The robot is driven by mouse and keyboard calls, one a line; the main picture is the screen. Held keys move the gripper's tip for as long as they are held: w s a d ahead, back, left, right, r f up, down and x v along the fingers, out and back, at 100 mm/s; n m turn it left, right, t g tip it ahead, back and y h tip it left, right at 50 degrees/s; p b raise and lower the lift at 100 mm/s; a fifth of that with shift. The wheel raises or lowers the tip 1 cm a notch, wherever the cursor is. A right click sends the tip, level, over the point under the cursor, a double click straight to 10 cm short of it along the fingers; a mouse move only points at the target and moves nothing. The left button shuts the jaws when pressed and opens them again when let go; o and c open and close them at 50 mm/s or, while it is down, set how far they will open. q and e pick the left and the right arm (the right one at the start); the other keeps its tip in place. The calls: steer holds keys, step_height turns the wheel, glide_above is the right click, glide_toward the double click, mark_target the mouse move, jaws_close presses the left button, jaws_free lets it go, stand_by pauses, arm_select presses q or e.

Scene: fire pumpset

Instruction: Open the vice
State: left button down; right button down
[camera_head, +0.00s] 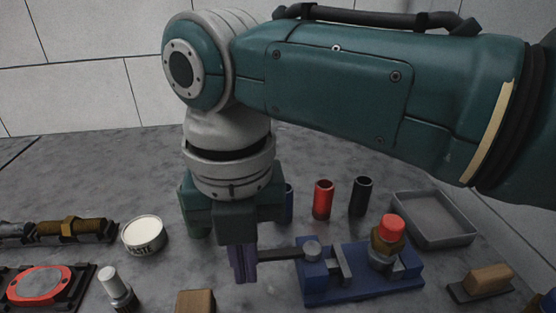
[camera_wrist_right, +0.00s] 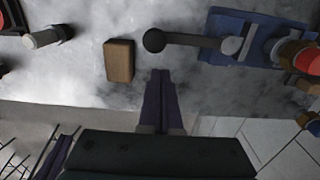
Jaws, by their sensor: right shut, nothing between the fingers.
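The blue vice (camera_head: 362,286) stands on the grey table, right of centre in the head view, and at top right in the wrist view (camera_wrist_right: 258,32). Its dark handle bar (camera_head: 278,254) points left and ends in a round ball (camera_wrist_right: 154,40) in the wrist view. A part with a red cap (camera_head: 391,228) sits at the vice's right end. My right gripper (camera_head: 243,268) points down with its purple fingers shut and empty, at the handle's left end. In the wrist view its fingertips (camera_wrist_right: 160,76) lie just below the ball; I cannot tell whether they touch. Purple fingers, apparently my left gripper's (camera_wrist_right: 54,156), show at lower left.
A wooden block (camera_head: 196,302) lies left of the vice. Red (camera_head: 323,200) and black (camera_head: 361,196) cups and a grey tray (camera_head: 436,218) stand behind.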

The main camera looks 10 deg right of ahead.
step_height(320, 180, up, 5)
steer(key=p, duration=0.4)
steer(key=shift+f, duration=0.1)
